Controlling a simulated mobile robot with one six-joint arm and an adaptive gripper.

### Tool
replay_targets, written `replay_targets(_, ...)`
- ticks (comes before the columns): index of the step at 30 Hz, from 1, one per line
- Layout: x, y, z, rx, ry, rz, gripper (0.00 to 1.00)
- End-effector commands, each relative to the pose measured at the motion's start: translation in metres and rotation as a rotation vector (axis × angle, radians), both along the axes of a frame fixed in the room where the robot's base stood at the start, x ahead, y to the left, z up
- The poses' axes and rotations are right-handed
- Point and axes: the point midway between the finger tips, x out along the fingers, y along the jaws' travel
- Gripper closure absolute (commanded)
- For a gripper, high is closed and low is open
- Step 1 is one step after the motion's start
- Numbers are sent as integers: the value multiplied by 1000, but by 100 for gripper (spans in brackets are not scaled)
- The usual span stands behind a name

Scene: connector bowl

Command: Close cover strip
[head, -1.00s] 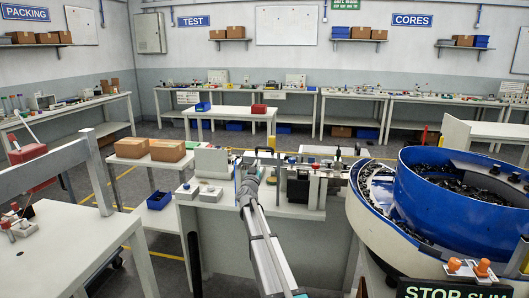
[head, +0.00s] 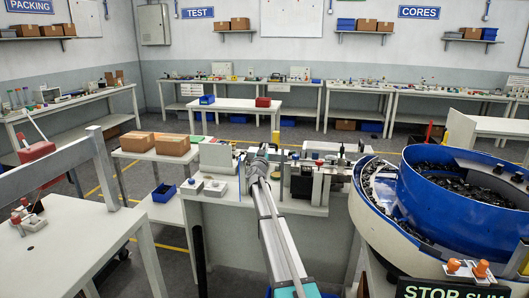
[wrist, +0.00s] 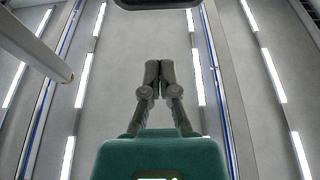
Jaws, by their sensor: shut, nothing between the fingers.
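My gripper (wrist: 152,80) shows in the wrist view with its two fingers together and nothing between them. Behind the fingers are grey walls or ceiling and light strips, with no work object near them. In the head view my arm reaches forward to the white bench (head: 310,208) in the middle, and its far end covers part of the bench top. I cannot make out the gripper's fingers there. A small dark machine (head: 309,182) stands on the bench just right of the arm's end. I cannot pick out the cover strip in either view.
A blue feeder bowl (head: 440,215) full of dark parts stands close on the right. A white table (head: 80,240) with a grey rail is on the left. Cardboard boxes (head: 172,145) and a blue bin (head: 164,192) are left of the bench. Floor shows between them.

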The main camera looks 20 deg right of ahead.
Motion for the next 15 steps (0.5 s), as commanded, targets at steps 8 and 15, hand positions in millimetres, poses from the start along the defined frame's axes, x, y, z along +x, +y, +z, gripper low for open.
replay_targets(8, 27, -19, -9, 1, 1, -1, 100)
replay_targets(15, 37, -27, -14, 0, 0, -1, 100)
